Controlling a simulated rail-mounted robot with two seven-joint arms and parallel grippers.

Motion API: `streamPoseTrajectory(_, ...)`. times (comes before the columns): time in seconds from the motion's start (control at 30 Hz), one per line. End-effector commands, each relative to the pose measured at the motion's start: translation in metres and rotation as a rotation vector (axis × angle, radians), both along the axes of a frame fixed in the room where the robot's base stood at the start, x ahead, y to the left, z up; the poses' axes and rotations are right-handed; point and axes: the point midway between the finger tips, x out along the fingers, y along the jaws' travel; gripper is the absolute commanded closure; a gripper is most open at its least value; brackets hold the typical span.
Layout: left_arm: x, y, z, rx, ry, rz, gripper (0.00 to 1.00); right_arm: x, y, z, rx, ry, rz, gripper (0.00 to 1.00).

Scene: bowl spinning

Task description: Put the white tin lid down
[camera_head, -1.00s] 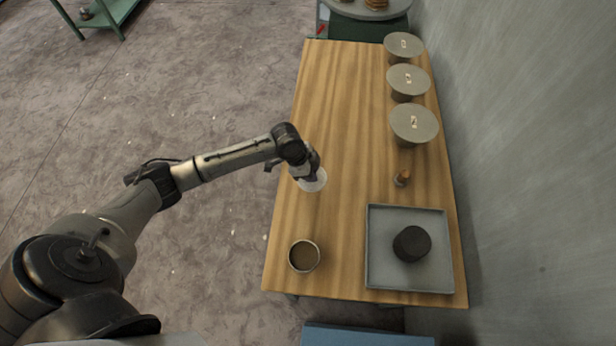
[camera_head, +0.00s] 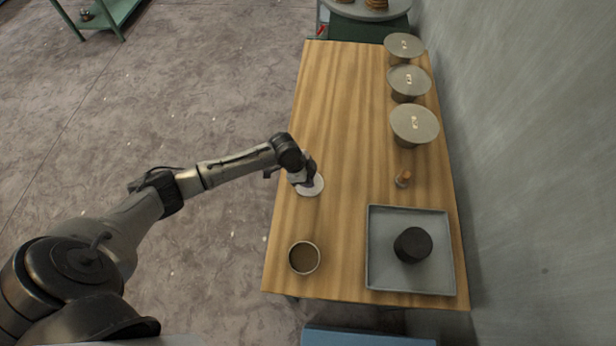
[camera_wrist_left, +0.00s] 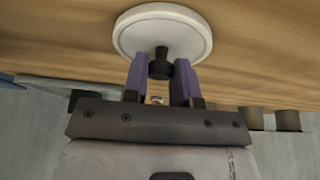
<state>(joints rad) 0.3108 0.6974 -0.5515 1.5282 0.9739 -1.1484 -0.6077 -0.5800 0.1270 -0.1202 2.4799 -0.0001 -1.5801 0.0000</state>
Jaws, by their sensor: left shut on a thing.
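The white tin lid (camera_head: 312,188) is a round white disc with a dark knob, at the left edge of the wooden table in the head view. In the left wrist view the lid (camera_wrist_left: 162,30) lies flat against or just over the wood. My left gripper (camera_wrist_left: 160,68) is shut on the lid's dark knob, with one purple finger on each side. In the head view the left gripper (camera_head: 303,180) partly covers the lid. I cannot tell whether the lid touches the table. My right gripper is not in view.
An open round tin (camera_head: 304,257) with brown contents stands at the table's near left. A grey tray (camera_head: 380,275) holds a dark round lump (camera_head: 412,245). A small brown-topped item (camera_head: 403,179) and three lidded pots (camera_head: 414,124) stand along the right. The middle wood is clear.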

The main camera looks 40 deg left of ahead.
Motion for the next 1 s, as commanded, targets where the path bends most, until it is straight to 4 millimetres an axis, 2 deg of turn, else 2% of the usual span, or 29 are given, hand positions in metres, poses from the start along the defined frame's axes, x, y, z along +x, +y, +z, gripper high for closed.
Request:
streamPoseTrajectory(0.03,0.0,0.0,-0.002,-0.001,0.001,0.0,0.97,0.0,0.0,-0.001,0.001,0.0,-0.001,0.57)
streamPoseTrajectory(0.07,0.0,0.0,-0.002,0.0,0.0,0.0,0.72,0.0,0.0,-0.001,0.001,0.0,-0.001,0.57)
streamPoseTrajectory(0.3,0.0,0.0,-0.002,-0.001,0.001,0.0,0.49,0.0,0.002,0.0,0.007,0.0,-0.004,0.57)
streamPoseTrajectory(0.53,0.0,0.0,-0.001,-0.001,0.001,0.0,0.49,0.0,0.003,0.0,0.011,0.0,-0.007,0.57)
streamPoseTrajectory(0.67,-0.001,0.001,0.006,0.0,0.0,-0.001,0.49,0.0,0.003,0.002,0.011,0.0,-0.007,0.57)
streamPoseTrajectory(1.0,-0.014,0.02,0.061,0.002,-0.002,-0.001,0.49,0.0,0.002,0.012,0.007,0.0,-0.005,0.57)
